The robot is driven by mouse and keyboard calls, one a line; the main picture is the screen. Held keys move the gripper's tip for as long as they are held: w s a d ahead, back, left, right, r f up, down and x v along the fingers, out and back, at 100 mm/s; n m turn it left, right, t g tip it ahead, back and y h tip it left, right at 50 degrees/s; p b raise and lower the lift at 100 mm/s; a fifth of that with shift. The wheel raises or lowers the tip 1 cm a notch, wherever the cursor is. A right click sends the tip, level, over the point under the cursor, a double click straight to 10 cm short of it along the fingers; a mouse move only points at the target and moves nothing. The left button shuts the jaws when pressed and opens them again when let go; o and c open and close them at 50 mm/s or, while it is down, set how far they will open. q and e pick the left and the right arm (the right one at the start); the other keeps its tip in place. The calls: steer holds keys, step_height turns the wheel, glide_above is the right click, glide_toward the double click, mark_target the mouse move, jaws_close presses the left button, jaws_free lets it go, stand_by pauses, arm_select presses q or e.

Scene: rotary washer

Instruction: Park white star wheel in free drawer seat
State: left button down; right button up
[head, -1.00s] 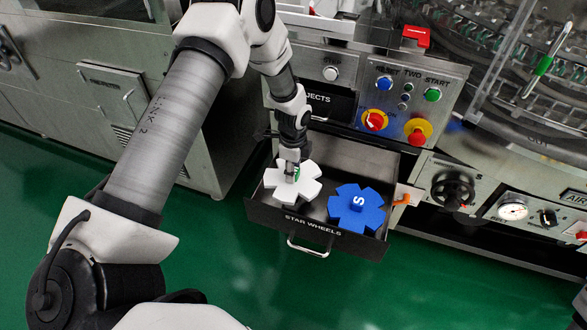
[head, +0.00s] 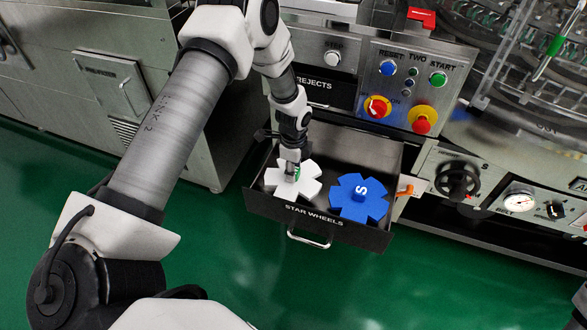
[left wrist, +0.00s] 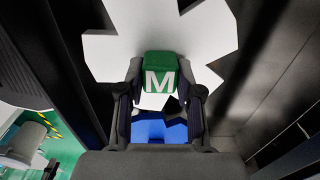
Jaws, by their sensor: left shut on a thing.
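The white star wheel (head: 298,183) is in the left half of the open star wheels drawer (head: 322,219). I cannot tell whether it rests fully on its seat. My left gripper (head: 291,176) is shut on its green hub, marked M, which shows between the fingers in the left wrist view (left wrist: 161,75). The white wheel spreads out behind the hub there (left wrist: 120,48). The blue star wheel (head: 350,204), marked S, lies in the right half of the drawer, beside the white one. My right gripper is not in view.
The drawer handle (head: 310,240) faces front over the green floor. Above the drawer are a rejects slot (head: 322,87) and a button panel with an emergency stop (head: 422,120). An orange lever (head: 404,192) sits close to the drawer's right side.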

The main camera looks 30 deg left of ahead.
arm_select(q)
steer(key=c, duration=0.7)
jaws_free()
steer(key=shift+r, duration=0.1)
step_height(320, 180, up, 12)
